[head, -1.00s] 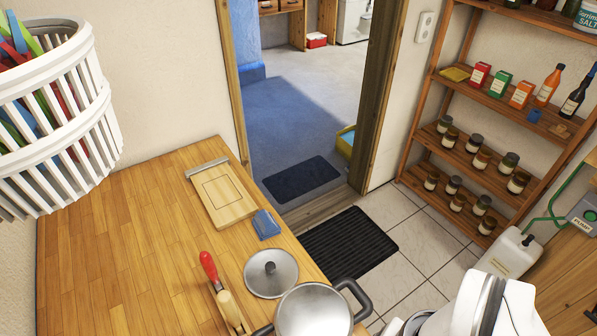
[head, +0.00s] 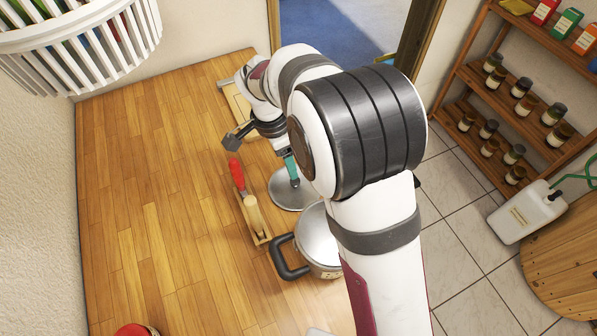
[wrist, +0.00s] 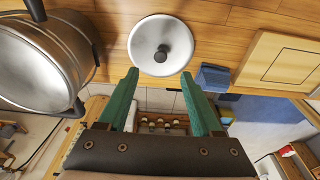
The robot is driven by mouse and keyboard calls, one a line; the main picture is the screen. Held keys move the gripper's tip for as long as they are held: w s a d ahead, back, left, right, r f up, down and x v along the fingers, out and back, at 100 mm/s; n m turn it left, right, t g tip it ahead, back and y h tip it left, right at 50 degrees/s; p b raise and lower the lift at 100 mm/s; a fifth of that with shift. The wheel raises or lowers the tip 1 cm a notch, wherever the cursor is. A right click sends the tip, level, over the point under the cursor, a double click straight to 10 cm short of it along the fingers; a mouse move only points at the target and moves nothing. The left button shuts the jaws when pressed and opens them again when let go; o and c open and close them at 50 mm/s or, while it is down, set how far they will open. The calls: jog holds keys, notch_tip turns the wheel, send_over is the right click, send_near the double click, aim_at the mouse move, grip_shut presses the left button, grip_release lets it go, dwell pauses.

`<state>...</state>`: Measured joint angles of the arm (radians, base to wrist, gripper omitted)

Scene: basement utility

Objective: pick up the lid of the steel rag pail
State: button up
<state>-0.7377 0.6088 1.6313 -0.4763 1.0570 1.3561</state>
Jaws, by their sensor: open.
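A round steel lid (wrist: 145,35) with a dark knob (wrist: 161,53) lies flat on the wooden worktop. It also shows in the head view (head: 283,199), partly covered by my gripper. A steel pail (wrist: 30,65) with dark handles stands beside it, at the left in the wrist view; it also shows in the head view (head: 316,243), partly behind my arm. My gripper (wrist: 160,75) has its green fingers spread apart and empty. In the wrist view the lid's knob is beyond the fingertips, roughly centred between them. In the head view my gripper is over the lid, one finger showing.
A red-handled tool (head: 240,185) lies left of the lid on the worktop (head: 150,220). A blue block (wrist: 213,78) and a wooden board (wrist: 283,60) are right of the lid in the wrist view. A white slatted basket (head: 85,45) hangs at upper left. The left worktop is clear.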

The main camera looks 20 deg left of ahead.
aim_at(295, 184)
jog(key=f, duration=0.3)
jog(key=w+f, duration=0.1)
jog(key=f, duration=0.2)
jog(key=d+f, duration=0.1)
jog(key=f, duration=0.2)
jog(key=shift+w+d+f, duration=0.1)
jog(key=shift+w, duration=0.1)
grip_shut()
